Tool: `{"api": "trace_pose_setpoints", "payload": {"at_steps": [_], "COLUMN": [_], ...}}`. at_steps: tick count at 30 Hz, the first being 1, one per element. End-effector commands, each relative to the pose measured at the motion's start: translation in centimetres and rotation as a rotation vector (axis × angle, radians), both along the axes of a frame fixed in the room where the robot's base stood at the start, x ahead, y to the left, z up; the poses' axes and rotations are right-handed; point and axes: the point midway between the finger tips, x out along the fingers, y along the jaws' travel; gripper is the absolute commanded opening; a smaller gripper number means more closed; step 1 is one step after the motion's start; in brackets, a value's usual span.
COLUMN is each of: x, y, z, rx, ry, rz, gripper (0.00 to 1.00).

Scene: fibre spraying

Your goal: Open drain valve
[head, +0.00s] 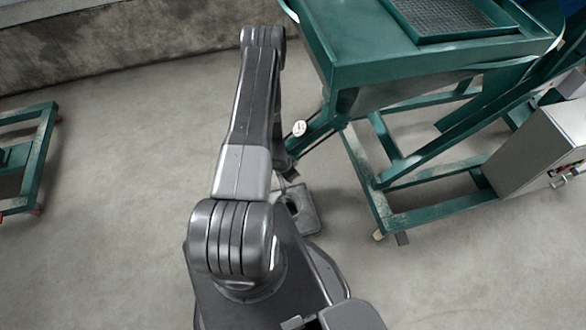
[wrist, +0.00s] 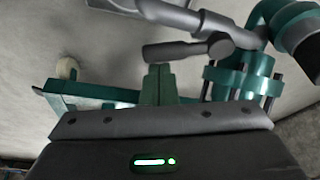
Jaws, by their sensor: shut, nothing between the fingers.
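In the wrist view a dark grey lever handle (wrist: 176,52) lies just beyond my gripper (wrist: 158,70). The lever joins a grey pipe piece beside a green flanged valve body (wrist: 240,75) with dark bolts, on the right. My gripper's green fingers are together and empty, with their tips close below the lever. I cannot tell whether they touch it. In the head view my arm reaches away from the camera, and the fingers and lever cannot be made out there.
A green machine frame (head: 385,190) with a hopper (head: 400,58) stands at the right, with a small round gauge (head: 299,128) near its left leg. A grey cabinet (head: 535,155) stands further right. A green trolley (head: 38,150) is at the left.

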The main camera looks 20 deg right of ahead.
Motion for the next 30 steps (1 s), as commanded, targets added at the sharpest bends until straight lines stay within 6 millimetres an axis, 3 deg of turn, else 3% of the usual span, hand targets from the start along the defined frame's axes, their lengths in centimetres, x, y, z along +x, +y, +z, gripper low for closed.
{"api": "trace_pose_setpoints", "payload": {"at_steps": [12, 30], "x": [-0.6, -0.8], "y": [1.8, 2.6], "z": [-0.2, 0.0], "rx": [0.0, 0.001], "ry": [-0.001, 0.0], "rz": [-0.302, -0.294], "gripper": [0.0, 0.0]}}
